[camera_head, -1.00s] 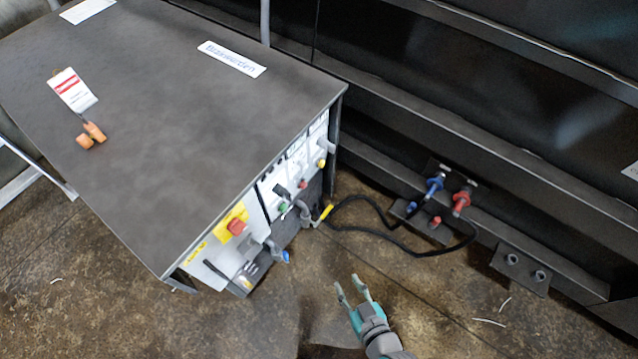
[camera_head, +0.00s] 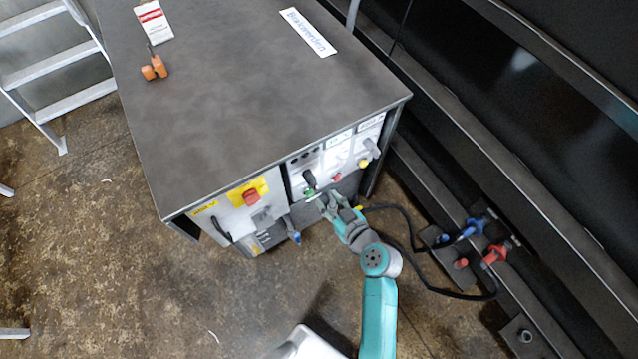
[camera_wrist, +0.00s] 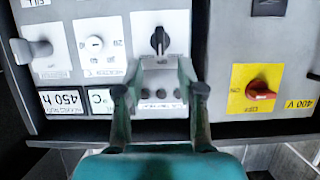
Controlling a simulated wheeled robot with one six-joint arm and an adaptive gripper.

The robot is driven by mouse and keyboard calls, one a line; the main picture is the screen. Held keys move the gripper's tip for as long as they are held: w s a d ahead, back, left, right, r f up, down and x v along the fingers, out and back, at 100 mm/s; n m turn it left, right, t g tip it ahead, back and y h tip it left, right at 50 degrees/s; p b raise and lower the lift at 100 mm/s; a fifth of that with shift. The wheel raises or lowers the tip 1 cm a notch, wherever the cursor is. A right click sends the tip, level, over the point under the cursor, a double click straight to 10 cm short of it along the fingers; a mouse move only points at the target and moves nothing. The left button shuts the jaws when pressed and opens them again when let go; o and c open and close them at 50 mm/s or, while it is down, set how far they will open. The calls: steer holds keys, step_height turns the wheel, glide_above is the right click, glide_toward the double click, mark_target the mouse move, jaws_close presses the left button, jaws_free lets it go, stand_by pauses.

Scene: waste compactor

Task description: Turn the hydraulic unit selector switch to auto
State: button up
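A grey control cabinet (camera_head: 230,110) has a front panel with several switches. In the wrist view, a black selector switch (camera_wrist: 160,40) on a white plate stands upright, just beyond my fingertips and in line with the gap between them. I cannot read its label, so I cannot tell for sure that it is the hydraulic unit selector. My gripper (camera_wrist: 160,68) is open and empty, with its two fingers apart in front of the panel. In the head view, my gripper (camera_head: 331,203) is at the right half of the panel, and its fingertips partly hide the controls there.
A red switch on yellow (camera_wrist: 258,90) is right of my fingers in the wrist view; a white key-type switch (camera_wrist: 95,44) and grey knob (camera_wrist: 40,48) are left. Black cables (camera_head: 410,240) run to blue and red couplings (camera_head: 494,255). A ladder (camera_head: 60,60) stands at left.

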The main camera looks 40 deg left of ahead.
mark_target(317, 188)
steer(key=x, duration=0.8)
steer(key=shift+w+a+f, duration=0.1)
steer(key=shift+a, duration=0.05)
jaws_close()
